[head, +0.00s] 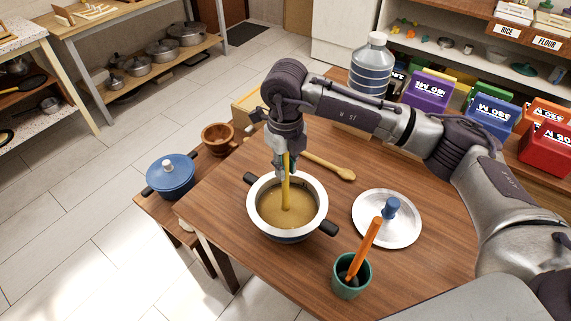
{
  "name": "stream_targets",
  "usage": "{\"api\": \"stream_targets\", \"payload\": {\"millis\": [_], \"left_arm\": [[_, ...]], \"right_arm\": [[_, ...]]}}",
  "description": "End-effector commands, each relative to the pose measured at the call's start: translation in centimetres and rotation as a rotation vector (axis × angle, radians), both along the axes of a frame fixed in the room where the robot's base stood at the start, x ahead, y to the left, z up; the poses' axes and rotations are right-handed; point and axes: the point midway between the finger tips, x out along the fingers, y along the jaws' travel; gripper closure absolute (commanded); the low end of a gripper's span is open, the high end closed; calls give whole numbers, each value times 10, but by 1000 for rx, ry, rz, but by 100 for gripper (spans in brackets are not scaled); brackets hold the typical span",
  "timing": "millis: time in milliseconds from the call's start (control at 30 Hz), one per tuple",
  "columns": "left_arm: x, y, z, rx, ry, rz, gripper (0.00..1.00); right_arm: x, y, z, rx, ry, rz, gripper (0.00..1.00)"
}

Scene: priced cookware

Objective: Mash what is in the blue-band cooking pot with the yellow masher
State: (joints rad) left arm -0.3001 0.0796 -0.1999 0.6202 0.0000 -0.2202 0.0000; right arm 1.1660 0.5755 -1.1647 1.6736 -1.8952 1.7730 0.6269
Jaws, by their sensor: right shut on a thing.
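The cooking pot (260,225) stands on the wooden table with its lid off. It has a white rim, dark side handles and a bluish band low on its outside. Inside is a tan-brown mass (270,212). My right gripper (286,168) is above the pot, pointing down, and is shut on the yellow masher (286,192). The masher is nearly upright, with its lower end down in the contents, so its head is hidden. My left gripper is not in view.
A silver lid with a blue knob (378,228) lies right of the pot. A green cup (350,288) holding an orange-handled tool stands in front. A wooden spoon (328,166) lies behind. A blue lidded pot (171,178) and a wooden bowl (217,138) are at left. Boxes line the back right.

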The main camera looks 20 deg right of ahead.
Motion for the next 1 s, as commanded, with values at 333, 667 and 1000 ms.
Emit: {"api": "stream_targets", "payload": {"millis": [333,667,1000], "left_arm": [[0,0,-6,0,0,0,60],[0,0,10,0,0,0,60],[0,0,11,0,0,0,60]], "right_arm": [[-1,0,-7,0,0,0,100],[-9,0,22,0,-1,1,100],[-12,0,27,0,0,-1,100]]}}
